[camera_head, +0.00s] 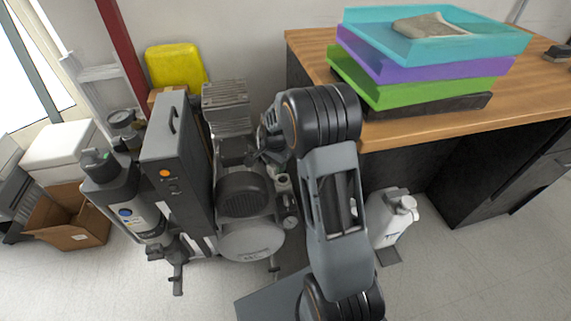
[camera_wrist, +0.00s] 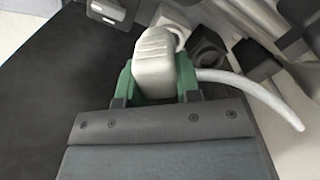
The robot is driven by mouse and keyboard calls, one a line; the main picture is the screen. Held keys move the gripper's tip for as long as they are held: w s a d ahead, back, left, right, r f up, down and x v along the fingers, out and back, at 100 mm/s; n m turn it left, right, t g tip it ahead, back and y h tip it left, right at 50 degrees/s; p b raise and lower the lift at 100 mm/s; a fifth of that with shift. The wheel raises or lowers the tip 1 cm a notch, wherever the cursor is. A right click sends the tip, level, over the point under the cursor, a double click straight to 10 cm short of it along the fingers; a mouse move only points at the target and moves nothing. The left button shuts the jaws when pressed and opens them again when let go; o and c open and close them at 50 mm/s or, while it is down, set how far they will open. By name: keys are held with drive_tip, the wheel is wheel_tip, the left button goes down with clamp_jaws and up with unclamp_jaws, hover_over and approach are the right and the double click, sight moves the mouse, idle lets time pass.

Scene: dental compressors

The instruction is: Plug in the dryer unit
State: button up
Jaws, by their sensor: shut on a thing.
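In the wrist view my gripper (camera_wrist: 153,85) has green fingertips shut on a white plug (camera_wrist: 155,55). A white cable (camera_wrist: 250,90) leads off from the plug to the right. Beyond the plug is a pale rounded part and a dark square block (camera_wrist: 208,45); I cannot tell whether the plug touches either. In the head view my gripper (camera_head: 266,148) is among the compressor parts, and the plug is hidden or too small to tell. A tall dark grey cabinet with an orange button, likely the dryer unit (camera_head: 176,165), stands left of the compressor (camera_head: 240,195).
A wooden desk (camera_head: 440,125) with stacked coloured trays (camera_head: 425,65) stands to the right. A white canister (camera_head: 390,220) is on the floor beside my arm. A dark cylinder (camera_head: 120,190), a cardboard box (camera_head: 75,220) and a yellow container (camera_head: 175,66) crowd the left. Open floor shows at lower right.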

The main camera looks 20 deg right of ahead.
drive_tip(key=shift+w+d+f+m+b, duration=0.35)
drive_tip(key=shift+d+f+m+b, duration=0.45)
drive_tip(key=shift+f+m+b, duration=0.55)
drive_tip(key=shift+w+d+f+m+b, duration=0.3)
drive_tip(key=shift+d+f+m+b, duration=0.6)
drive_tip(key=shift+m, duration=0.75)
drive_tip(key=shift+w+d+f+m+b, duration=0.35)
drive_tip(key=shift+d+f+m+b, duration=0.3)
drive_tip(key=shift+f+m+b, duration=0.7)
drive_tip(key=shift+f, duration=0.15)
drive_tip(key=shift+f, duration=0.75)
drive_tip(key=o, duration=1)
drive_tip(key=shift+r, duration=0.15)
wheel_tip(320, 180, up, 14)
drive_tip(key=p, duration=0.5)
